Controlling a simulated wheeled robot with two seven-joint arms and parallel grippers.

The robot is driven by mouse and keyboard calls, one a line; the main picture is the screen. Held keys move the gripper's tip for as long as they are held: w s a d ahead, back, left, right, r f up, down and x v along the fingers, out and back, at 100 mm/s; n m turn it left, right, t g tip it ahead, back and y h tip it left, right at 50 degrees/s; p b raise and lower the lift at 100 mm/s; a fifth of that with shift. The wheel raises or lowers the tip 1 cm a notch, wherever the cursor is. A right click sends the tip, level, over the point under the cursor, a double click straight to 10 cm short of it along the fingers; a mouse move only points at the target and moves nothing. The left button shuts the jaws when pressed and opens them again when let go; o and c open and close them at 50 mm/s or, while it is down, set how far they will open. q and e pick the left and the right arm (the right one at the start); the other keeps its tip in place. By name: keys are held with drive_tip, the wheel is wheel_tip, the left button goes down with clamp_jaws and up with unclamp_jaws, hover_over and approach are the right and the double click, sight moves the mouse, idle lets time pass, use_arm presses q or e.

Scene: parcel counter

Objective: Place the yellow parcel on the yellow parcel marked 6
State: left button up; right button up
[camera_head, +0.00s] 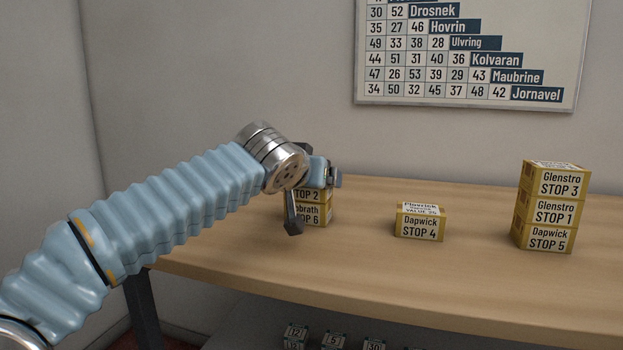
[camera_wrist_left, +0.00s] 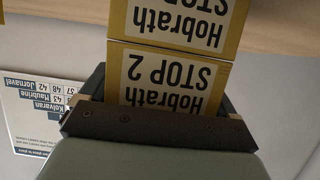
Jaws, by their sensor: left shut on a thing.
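The yellow parcel labelled Hobrath STOP 2 (camera_wrist_left: 168,82) is between the jaws of my left gripper (camera_head: 313,202), which is shut on it. In the head view this parcel (camera_head: 312,196) is mostly hidden by my wrist and fingers. Directly under it is the yellow parcel marked STOP 6 (camera_head: 316,218), standing on the counter at its back left. In the wrist view the lower parcel (camera_wrist_left: 180,22) is lined up with the held one, with only a thin seam between them; I cannot tell whether full weight rests on it. My right gripper is not in view.
On the wooden counter (camera_head: 370,270), a Dapwick STOP 4 parcel (camera_head: 420,228) with another label on top stands alone to the right. A stack of STOP 3, STOP 1 and STOP 5 parcels (camera_head: 548,210) stands farther right. A number chart (camera_head: 465,60) hangs on the wall.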

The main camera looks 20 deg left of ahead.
use_arm(q)
drive_tip(key=o, duration=0.9)
drive_tip(key=shift+c, duration=0.2)
drive_tip(key=shift+r+p, duration=0.25)
drive_tip(key=shift+p, duration=0.15)
drive_tip(key=b+v, duration=0.1)
drive_tip(key=v, duration=1.1)
drive_tip(key=shift+f, duration=0.1)
